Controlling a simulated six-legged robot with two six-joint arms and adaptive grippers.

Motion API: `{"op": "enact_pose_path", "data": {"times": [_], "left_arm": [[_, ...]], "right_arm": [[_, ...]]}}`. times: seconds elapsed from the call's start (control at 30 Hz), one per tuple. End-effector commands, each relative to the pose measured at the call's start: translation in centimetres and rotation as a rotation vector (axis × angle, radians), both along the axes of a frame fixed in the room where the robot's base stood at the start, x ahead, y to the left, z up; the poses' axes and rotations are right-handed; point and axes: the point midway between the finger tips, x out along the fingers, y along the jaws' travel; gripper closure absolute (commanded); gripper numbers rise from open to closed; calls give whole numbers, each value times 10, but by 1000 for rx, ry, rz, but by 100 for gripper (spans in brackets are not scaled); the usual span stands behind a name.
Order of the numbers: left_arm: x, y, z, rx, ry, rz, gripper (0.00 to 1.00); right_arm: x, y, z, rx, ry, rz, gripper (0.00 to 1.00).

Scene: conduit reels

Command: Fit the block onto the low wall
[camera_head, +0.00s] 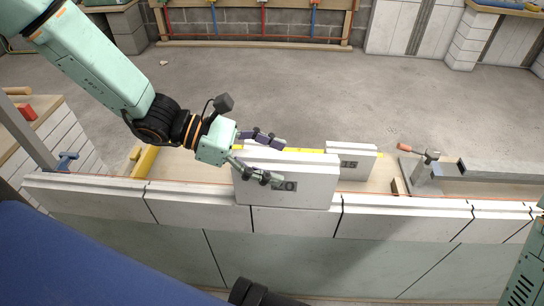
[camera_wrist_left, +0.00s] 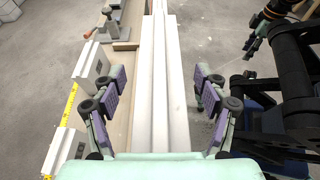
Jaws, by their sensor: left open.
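A white block marked 20 (camera_head: 300,190) stands upright on the low wall (camera_head: 190,204), its front face roughly flush with the wall's. My left gripper (camera_head: 272,161) is open at the block's upper left, one finger in front of the face and one behind it. In the left wrist view the open fingers (camera_wrist_left: 160,90) lie either side of a long white ridged top (camera_wrist_left: 162,110). Whether the fingers touch it cannot be told. How the block's underside meets the wall is hidden. My right gripper does not show clearly.
A white block marked 15 (camera_head: 352,164) stands behind, and another pale block (camera_wrist_left: 62,150) shows in the left wrist view. A yellow tape (camera_head: 305,150) lies between them. The floor beyond is mostly clear.

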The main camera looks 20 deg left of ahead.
Motion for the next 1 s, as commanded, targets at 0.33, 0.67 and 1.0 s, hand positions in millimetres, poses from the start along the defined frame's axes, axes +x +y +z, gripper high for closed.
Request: {"op": "enact_pose_path", "data": {"times": [0.33, 0.67, 1.0], "left_arm": [[-3, 15, 7, -4, 1, 3, 27], [-11, 38, 18, -7, -1, 0, 27], [-16, 56, 27, -9, -2, -3, 27]], "right_arm": [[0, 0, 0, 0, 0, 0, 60], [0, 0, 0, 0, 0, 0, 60], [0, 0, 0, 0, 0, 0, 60]]}}
